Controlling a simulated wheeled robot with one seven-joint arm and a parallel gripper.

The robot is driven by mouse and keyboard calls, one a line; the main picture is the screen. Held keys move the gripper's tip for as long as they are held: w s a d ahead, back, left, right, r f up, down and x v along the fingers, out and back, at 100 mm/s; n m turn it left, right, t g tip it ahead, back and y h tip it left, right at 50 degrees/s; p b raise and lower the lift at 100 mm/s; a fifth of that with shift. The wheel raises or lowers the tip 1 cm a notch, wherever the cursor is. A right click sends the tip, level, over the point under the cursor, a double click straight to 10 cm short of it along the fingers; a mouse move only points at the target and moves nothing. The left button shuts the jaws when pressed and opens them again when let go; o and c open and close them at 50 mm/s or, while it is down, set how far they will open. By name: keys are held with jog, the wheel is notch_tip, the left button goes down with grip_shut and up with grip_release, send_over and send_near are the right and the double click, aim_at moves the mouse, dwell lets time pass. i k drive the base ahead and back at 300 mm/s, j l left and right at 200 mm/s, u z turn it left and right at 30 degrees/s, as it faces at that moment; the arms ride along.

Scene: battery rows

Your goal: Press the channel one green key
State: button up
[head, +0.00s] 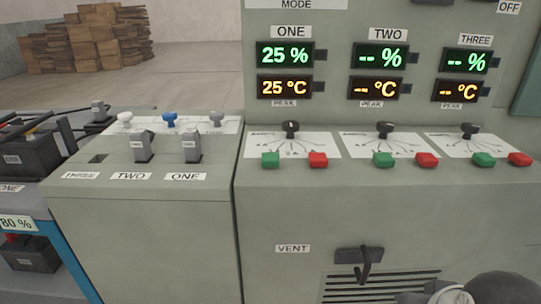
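The channel one green key (270,160) sits on the left of the cabinet's sloped control panel, below the ONE label (291,31). A red key (318,160) is to its right, and a black knob (291,128) stands behind and between them. The channel one displays read 25 % (285,54) in green and 25 °C (285,87) in orange. Nothing covers the green key. Rounded grey and dark parts at the bottom right edge look like my arm; no gripper fingers show.
Channel two (384,160) and channel three (484,159) have like green keys, with blank dashes on their displays. A lower cabinet with plug-like levers (142,146) stands left. A hook-like handle (366,263) juts out below the panel. Batteries (28,155) sit at far left.

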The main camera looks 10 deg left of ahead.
aim_at(269, 160)
jog(key=i+l, duration=0.15)
jog(key=l, duration=0.25)
jog(key=i+l, duration=0.15)
jog(key=l, duration=0.2)
jog(key=u, duration=2.7)
